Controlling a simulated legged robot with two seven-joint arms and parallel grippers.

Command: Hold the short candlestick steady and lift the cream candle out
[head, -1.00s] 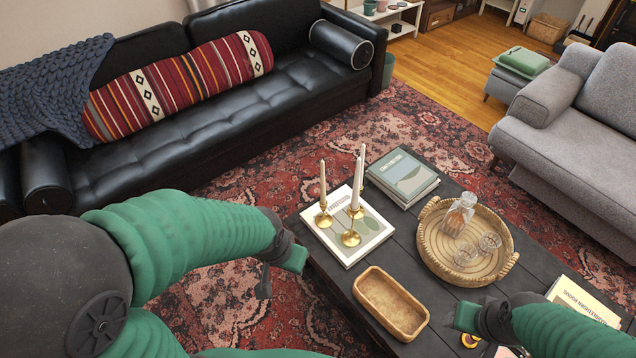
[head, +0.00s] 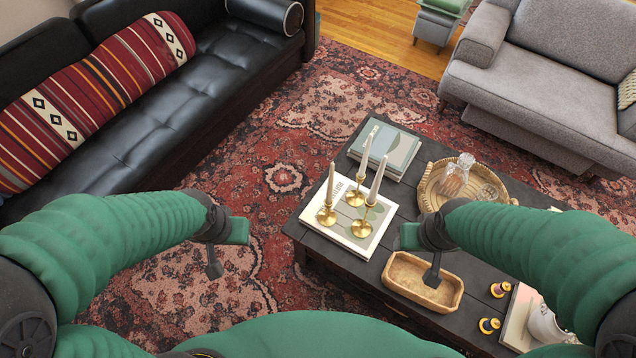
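Three brass candlesticks with cream candles stand upright on a pale book (head: 352,241) on the dark table. The left candlestick (head: 326,216) looks shortest and holds a cream candle (head: 331,184). The back candlestick (head: 355,198) holds another candle (head: 365,156). The front-right candlestick (head: 362,229) has a taller stem and holds a third candle (head: 377,180). My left gripper (head: 227,252) is left of the book, over the rug, open and empty. My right gripper (head: 421,258) is right of the book, above the wooden tray, open and empty. Neither touches a candlestick.
A wooden tray (head: 452,291) lies below my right gripper. A round wicker tray (head: 428,193) holds a decanter (head: 457,173) and glasses. Stacked books (head: 398,148) lie behind the candlesticks. Small spools (head: 489,325) and a white vessel (head: 546,325) are at the near right.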

